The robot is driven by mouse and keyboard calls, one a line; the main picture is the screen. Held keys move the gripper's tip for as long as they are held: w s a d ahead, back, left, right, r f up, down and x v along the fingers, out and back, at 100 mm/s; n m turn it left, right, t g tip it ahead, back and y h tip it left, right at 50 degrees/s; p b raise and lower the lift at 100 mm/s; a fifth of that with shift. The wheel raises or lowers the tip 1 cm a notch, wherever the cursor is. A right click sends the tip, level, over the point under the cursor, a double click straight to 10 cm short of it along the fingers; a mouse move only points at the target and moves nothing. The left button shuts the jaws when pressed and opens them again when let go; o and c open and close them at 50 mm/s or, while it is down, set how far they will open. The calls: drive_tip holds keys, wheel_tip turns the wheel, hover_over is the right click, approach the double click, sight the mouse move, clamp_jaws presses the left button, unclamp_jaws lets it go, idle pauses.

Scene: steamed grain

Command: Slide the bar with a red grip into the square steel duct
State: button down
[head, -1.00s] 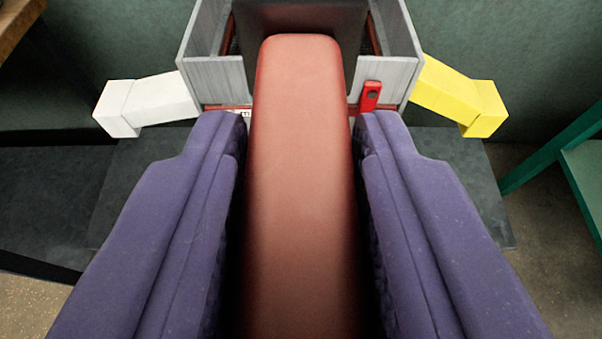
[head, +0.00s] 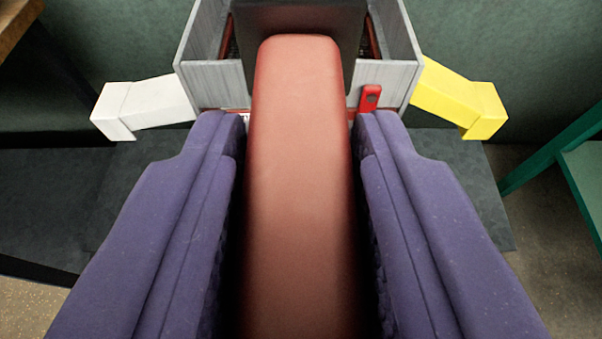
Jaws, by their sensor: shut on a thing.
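The bar's red grip (head: 300,180) runs up the middle of the view, between the two purple fingers of my gripper (head: 300,135). My gripper is shut on it. The bar's dark body (head: 298,18) extends beyond the grip toward the top of the picture. The square steel duct (head: 212,85) is grey and open toward me, with its walls on both sides of the bar. The dark body lies across the duct's mouth area; its far end is out of view, so I cannot tell how deep it is. A small red tab (head: 369,98) sits on the duct's near wall, right of the grip.
A white angled arm (head: 145,105) sticks out left of the duct and a yellow one (head: 462,98) sticks out right. A green frame (head: 565,150) stands at the right edge. A wooden edge (head: 15,25) shows at top left. A dark slab (head: 455,170) lies below.

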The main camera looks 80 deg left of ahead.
sight(296, 67)
drive_tip(key=shift+a, duration=0.15)
drive_tip(key=shift+w+a, duration=0.1)
drive_tip(key=shift+a, duration=1)
drive_tip(key=shift+a, duration=0.15)
drive_tip(key=shift+w+a, duration=0.1)
drive_tip(key=shift+a, duration=1.2)
drive_tip(key=shift+a, duration=0.15)
drive_tip(key=shift+w+a+p, duration=0.2)
drive_tip(key=shift+a+p, duration=0.25)
drive_tip(key=shift+a, duration=1.95)
drive_tip(key=shift+w+a+r+p, duration=0.1)
drive_tip(key=shift+w+a+p, duration=0.05)
drive_tip(key=shift+a, duration=1.5)
drive_tip(key=shift+w+a+p, duration=0.1)
drive_tip(key=shift+a+p, duration=0.05)
drive_tip(key=shift+a, duration=1.45)
